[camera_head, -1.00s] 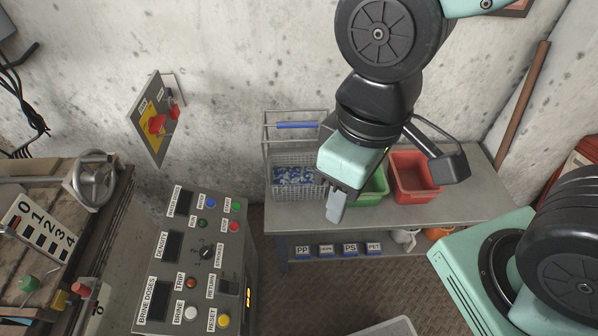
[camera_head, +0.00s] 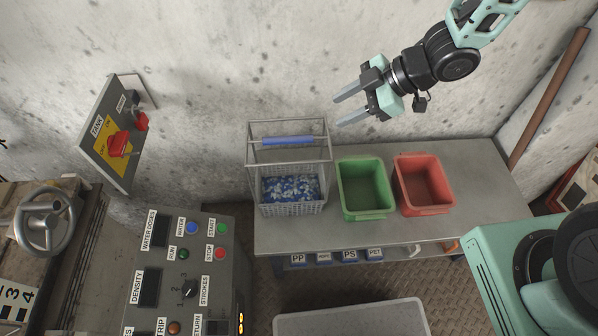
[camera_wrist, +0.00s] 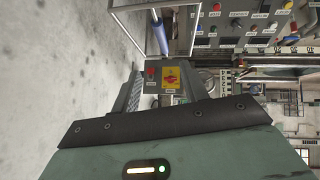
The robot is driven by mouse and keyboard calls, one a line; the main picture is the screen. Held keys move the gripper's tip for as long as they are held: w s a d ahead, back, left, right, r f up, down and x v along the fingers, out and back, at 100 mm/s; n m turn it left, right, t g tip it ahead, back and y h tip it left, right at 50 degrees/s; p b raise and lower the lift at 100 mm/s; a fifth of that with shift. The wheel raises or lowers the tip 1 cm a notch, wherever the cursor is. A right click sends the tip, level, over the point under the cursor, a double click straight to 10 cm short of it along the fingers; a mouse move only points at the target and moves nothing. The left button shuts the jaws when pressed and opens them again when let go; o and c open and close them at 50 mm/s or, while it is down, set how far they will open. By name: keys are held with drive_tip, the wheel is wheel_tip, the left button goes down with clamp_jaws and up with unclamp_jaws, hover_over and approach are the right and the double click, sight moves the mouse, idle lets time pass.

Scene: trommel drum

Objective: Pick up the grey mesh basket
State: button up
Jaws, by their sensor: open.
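The grey mesh basket (camera_head: 292,208) stands at the left end of the grey bench in the head view. It holds blue and white flakes. A tall wire frame rises above it with a blue grip bar (camera_head: 288,141) across the top. My gripper (camera_head: 343,107) is open and empty, above and to the right of the basket's frame, with its fingers pointing left. In the wrist view my gripper's fingers (camera_wrist: 161,92) are spread apart. Part of the frame and its blue bar (camera_wrist: 158,35) shows near the top there.
A green bin (camera_head: 364,212) and a red bin (camera_head: 424,208) stand on the bench (camera_head: 470,212) right of the basket. A control console (camera_head: 190,285) is at lower left, with a red-switch panel (camera_head: 117,135) on the wall. A grey tray (camera_head: 350,322) is on the floor.

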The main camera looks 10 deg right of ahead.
sight(292, 137)
drive_tip(key=b+x, duration=0.1)
drive_tip(key=x, duration=1.1)
drive_tip(key=shift+s, duration=0.15)
drive_tip(key=shift+x, duration=2.65)
clamp_jaws()
